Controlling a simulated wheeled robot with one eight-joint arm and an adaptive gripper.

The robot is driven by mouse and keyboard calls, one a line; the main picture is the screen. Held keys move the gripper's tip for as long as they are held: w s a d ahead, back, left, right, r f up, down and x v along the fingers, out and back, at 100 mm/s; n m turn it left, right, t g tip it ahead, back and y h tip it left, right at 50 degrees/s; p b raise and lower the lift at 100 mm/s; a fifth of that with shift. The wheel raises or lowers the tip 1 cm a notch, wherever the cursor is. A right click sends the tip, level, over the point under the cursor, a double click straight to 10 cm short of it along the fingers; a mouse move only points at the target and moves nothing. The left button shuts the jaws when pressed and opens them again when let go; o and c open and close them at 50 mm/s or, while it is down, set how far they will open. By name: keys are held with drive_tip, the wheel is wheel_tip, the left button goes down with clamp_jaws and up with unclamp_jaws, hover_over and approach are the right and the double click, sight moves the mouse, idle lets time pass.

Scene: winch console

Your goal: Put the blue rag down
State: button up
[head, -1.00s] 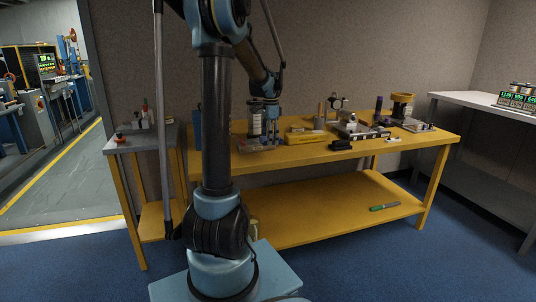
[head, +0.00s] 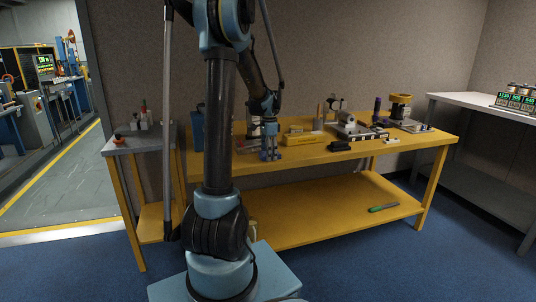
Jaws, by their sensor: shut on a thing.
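My gripper (head: 270,155) is low over the left part of the yellow workbench (head: 310,157), near its front edge. It points down, with its tips at or just above the bench top. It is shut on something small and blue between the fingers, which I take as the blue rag. Its outline is hard to tell from the blue fingers, and I cannot tell whether it touches the bench.
A yellow box (head: 300,139) lies right of my gripper, and a black object (head: 340,146) is farther right. A clear container stands behind the gripper. Vises and tools fill the bench's right side. A green marker (head: 383,208) lies on the lower shelf.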

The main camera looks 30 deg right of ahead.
drive_tip(key=o, duration=1.2)
drive_tip(key=shift+r, duration=0.1)
wheel_tip(320, 180, up, 12)
drive_tip(key=s+a+r+n, duration=0.15)
drive_tip(key=a+n, duration=0.35)
drive_tip(key=a, duration=1)
drive_tip(key=s+a+f+n+t, duration=0.15)
drive_tip(key=s+a+n, duration=0.4)
drive_tip(key=a, duration=0.55)
drive_tip(key=s+a+f+n, duration=1)
drive_tip(key=s+a+f, duration=0.3)
drive_tip(key=s, duration=0.3)
drive_tip(key=shift+s+a+f+t, duration=0.15)
drive_tip(key=shift+a+f+t, duration=0.25)
drive_tip(key=shift+a, duration=0.3)
drive_tip(key=shift+n, duration=0.25)
